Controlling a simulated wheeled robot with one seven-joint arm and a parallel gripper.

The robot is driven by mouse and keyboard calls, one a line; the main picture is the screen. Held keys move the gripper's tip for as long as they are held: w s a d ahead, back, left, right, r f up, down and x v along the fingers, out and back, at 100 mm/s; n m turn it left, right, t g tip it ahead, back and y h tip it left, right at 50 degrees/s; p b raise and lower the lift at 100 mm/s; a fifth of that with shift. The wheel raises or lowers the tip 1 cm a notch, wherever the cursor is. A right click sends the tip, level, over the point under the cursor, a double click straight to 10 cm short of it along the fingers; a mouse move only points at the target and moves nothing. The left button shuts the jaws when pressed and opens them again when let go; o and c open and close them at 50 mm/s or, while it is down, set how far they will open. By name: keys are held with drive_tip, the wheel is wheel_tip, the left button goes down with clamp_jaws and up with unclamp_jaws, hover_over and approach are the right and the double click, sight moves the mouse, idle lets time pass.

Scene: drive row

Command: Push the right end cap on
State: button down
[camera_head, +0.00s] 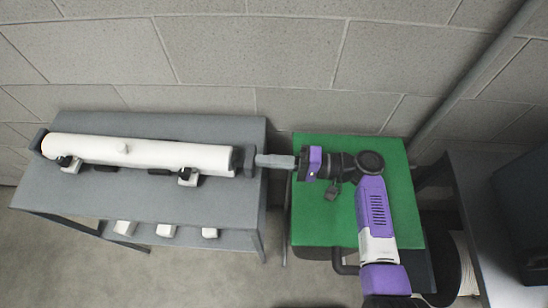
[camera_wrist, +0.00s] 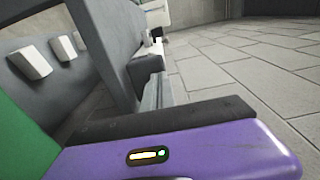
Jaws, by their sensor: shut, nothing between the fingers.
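The dark right end cap (camera_head: 250,162) stands at the tube's right end, close to the bench's right edge. Contact is too small to make out. In the wrist view, my purple gripper housing fills the bottom.
A green-topped table (camera_head: 325,222) stands under my arm, right of the grey bench (camera_head: 90,195), with a narrow gap between. Several white blocks (camera_head: 165,230) sit low at the bench's front. A dark table (camera_head: 490,200) stands at the right. A block wall (camera_head: 250,50) runs behind.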

sight(253, 160)
drive_tip(key=a+b, duration=0.1)
drive_tip(key=a, duration=0.2)
drive_tip(key=shift+w+a, duration=0.15)
drive_tip(key=shift+a, duration=0.1)
idle(0.4)
